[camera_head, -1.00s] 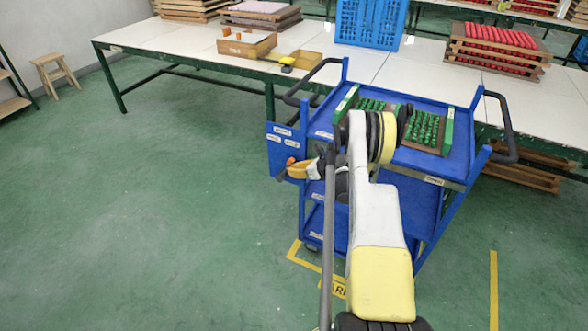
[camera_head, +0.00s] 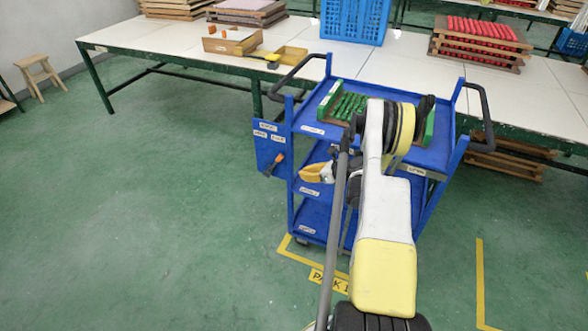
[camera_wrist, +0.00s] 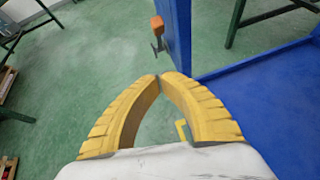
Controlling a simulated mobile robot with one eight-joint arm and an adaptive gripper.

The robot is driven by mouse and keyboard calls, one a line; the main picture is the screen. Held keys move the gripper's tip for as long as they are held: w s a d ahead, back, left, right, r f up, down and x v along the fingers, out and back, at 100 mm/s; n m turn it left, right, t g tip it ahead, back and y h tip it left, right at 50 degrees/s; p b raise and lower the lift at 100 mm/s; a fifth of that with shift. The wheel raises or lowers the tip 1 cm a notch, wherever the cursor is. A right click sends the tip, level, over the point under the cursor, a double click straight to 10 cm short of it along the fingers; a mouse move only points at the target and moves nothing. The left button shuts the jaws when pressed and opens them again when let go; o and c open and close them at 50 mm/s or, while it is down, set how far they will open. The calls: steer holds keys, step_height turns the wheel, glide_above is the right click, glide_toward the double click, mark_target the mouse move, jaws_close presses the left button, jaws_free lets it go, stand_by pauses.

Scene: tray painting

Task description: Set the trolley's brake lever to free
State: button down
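The blue trolley (camera_head: 447,160) stands in front of the long table. A blue panel (camera_head: 264,150) with small white labels hangs at its left side; I cannot read the labels surely. The brake lever (camera_head: 279,159) on it has an orange handle, which leans up to the right, below the right-hand label. In the wrist view the lever (camera_wrist: 157,24) shows beyond my fingertips, apart from them. My gripper (camera_head: 304,174) is to the right of the lever, close to the trolley's left side. In the wrist view my gripper (camera_wrist: 159,76) has its yellow fingertips together, with nothing between them.
Yellow floor markings (camera_head: 300,252) lie beneath the trolley.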

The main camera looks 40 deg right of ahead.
steer(key=shift+s+d+r, duration=0.15)
steer(key=shift+s+r, duration=0.05)
steer(key=shift+s, duration=0.45)
